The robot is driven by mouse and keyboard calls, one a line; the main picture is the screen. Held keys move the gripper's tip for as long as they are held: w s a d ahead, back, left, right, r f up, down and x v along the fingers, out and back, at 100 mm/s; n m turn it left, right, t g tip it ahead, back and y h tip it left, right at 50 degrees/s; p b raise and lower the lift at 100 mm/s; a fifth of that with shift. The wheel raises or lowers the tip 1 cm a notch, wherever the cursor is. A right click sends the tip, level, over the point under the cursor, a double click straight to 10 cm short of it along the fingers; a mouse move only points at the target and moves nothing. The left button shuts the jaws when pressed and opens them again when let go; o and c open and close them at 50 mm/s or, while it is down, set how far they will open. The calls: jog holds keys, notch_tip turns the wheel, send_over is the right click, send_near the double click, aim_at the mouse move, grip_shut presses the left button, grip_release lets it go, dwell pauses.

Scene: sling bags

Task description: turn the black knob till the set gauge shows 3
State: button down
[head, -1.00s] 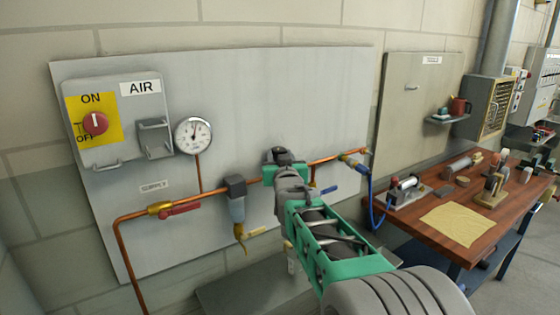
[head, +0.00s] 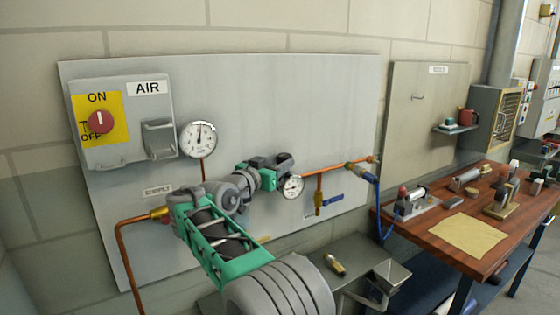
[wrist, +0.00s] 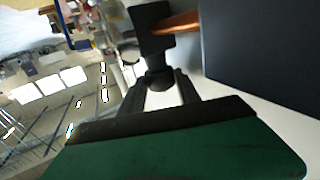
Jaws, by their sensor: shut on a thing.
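The black knob (wrist: 158,80) sits between my two fingers in the wrist view, at the near end of a dark regulator body (wrist: 152,35). My gripper (wrist: 164,90) is shut on it. In the head view my gripper (head: 278,165) reaches the pipe line from the left, and hand and regulator overlap, so the knob cannot be told apart there. The small set gauge (head: 292,186) shows just below and right of my gripper, with a white face. Its needle is too small to read.
A larger gauge (head: 200,138) hangs on the grey panel (head: 300,90); its needle points about straight up. A red switch (head: 100,121) is on the AIR box. A blue-handled valve (head: 333,197) is right of the set gauge. A wooden bench (head: 480,250) stands at right.

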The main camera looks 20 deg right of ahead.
dwell(0.4)
jog(key=c, duration=1.1)
grip_release()
jog(key=shift+w, duration=0.1)
jog(key=shift+c, duration=0.2)
jog(key=shift+o, duration=1.4)
jog(key=shift+r, duration=0.1)
